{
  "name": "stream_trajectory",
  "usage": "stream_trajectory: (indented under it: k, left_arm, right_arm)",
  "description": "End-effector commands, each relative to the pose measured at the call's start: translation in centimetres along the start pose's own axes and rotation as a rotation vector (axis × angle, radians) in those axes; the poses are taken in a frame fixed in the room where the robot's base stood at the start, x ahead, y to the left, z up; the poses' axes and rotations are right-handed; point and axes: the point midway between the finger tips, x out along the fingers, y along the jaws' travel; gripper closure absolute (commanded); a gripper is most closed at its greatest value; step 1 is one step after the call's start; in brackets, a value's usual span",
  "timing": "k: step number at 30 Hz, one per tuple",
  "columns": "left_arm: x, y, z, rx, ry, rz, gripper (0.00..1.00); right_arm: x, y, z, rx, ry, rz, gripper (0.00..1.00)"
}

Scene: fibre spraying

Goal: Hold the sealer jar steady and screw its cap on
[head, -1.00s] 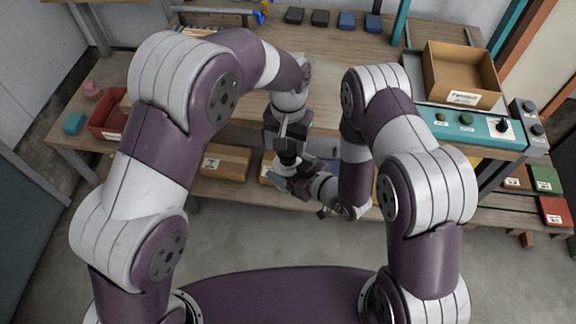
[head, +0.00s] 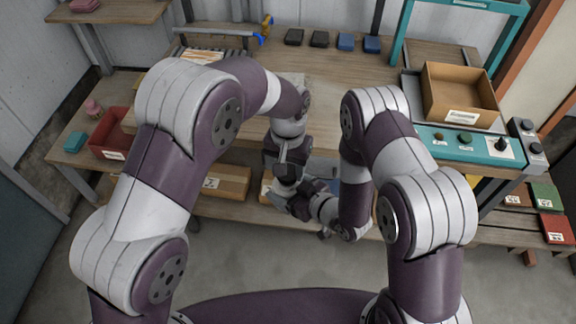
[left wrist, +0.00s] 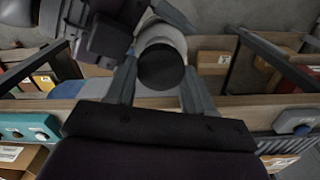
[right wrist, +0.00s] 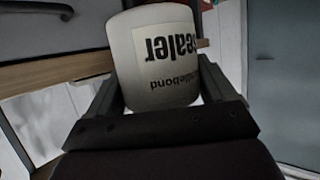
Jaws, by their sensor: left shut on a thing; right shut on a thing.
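The white sealer jar (right wrist: 167,62) is between the fingers of my right gripper (right wrist: 160,98), which is shut on it; its "sealer" label reads upside down there. My left gripper (left wrist: 161,92) is shut on a round black cap (left wrist: 162,67). In the left wrist view the white jar (left wrist: 163,33) shows behind the cap. In the head view my left gripper (head: 286,172) is directly above my right gripper (head: 291,200), close to it. The cap lies over the jar's top; the threads are hidden, so I cannot tell how far it is seated.
A wooden workbench (head: 330,78) is behind the grippers, with a lower shelf holding a cardboard box (head: 228,181). A red bin (head: 107,140) stands at the left. An open cardboard box (head: 459,94) and a teal control panel (head: 470,142) are at the right.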

Motion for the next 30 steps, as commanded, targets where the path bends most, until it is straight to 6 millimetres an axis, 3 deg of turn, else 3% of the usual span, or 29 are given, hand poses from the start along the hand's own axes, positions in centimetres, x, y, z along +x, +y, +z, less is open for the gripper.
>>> stream_trajectory:
  k: [8, 30]
  left_arm:
    - [1.5, 0.0, 0.0, 0.000, 0.000, 0.000, 0.75]
    - [1.9, 0.0, 0.0, 0.000, -0.001, 0.000, 0.75]
  right_arm:
    - [0.0, 0.0, -0.1, 0.000, 0.001, 0.000, 0.71]
    - [0.0, 0.0, -0.1, 0.000, 0.001, 0.000, 0.71]
